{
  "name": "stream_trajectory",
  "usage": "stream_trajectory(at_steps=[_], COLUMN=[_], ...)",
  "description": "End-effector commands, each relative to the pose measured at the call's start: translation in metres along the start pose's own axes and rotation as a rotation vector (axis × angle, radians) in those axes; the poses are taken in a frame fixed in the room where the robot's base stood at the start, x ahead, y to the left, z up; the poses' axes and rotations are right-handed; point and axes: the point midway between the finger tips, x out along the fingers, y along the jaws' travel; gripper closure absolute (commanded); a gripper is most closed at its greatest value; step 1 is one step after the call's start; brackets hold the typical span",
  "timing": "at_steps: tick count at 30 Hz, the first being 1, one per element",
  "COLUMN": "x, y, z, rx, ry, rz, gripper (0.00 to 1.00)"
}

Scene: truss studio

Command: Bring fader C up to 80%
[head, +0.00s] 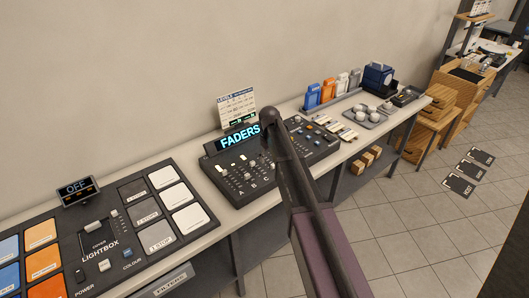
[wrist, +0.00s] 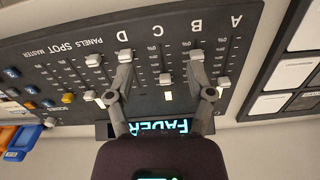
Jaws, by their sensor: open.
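The fader console (head: 219,186) with its lit FADERS display (head: 240,137) stands on the bench in the head view. In the wrist view the console (wrist: 140,115) appears upside down, with letters A, B, C and D along its upper part. The fader C cap (wrist: 165,78), pale and small, sits partway along its slot, between my open fingers. My gripper (wrist: 161,66) is over the console, one fingertip near the D cap (wrist: 125,55) and the other near the B cap (wrist: 196,54). I cannot tell contact or height. My arm hides part of the console in the head view.
The A cap (wrist: 223,81) is to the right of the fingers, the panels fader cap (wrist: 93,60) to their left. A lightbox panel (head: 100,235) lies left of the console. A levels card (head: 236,105) stands behind it. Several bottles and boxes (head: 328,90) stand further right.

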Motion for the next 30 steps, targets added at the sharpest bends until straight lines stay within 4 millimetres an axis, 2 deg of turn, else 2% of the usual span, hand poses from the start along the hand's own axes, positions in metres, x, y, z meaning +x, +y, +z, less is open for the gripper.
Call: stream_trajectory(at_steps=[3, 30], x=[0.005, 0.034], y=[-0.002, -0.018], z=[0.02, 0.141], rx=[0.027, 0.231], ry=[0.0, 0.0], rz=[0.0, 0.0], gripper=[0.31, 0.31])
